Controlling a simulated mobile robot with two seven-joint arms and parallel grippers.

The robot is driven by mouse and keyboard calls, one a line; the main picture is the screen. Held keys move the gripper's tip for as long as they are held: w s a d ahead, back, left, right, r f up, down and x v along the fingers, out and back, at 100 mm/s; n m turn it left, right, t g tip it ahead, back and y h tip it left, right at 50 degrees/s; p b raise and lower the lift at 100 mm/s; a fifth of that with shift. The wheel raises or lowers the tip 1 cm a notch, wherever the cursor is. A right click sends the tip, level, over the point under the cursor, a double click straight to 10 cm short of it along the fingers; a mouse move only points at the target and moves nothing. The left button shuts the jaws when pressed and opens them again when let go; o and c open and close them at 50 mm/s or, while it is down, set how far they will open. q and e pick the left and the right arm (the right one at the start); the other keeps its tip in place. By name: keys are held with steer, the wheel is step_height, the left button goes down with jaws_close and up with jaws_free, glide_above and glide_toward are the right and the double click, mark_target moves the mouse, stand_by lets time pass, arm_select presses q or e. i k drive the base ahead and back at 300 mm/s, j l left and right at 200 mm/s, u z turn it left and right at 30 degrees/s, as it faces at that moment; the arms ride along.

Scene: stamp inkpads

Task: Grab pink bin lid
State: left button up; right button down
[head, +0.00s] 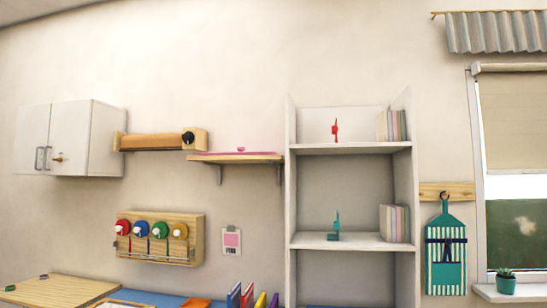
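A flat pink lid (236,153) with a small knob lies on a wooden wall shelf (250,160), left of the tall white shelf unit. I see it almost edge-on, so its full outline does not show. Neither of my grippers is in view. A pink bin is not visible.
The white shelf unit (350,149) stands right of the lid and holds red and teal objects and books. A closed white cabinet (75,138) and a wooden roll holder (160,142) are to the left. A rack with coloured discs (190,240) hangs below. Books (248,296) stand lower down.

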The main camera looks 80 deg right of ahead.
mark_target(241, 149)
steer(key=l+z, duration=0.4)
steer(key=i+l+z, duration=0.1)
steer(key=z, duration=0.35)
steer(key=i+l+z, duration=0.1)
steer(key=l+z, duration=0.3)
steer(key=i+l+z, duration=0.15)
steer(key=z, duration=0.3)
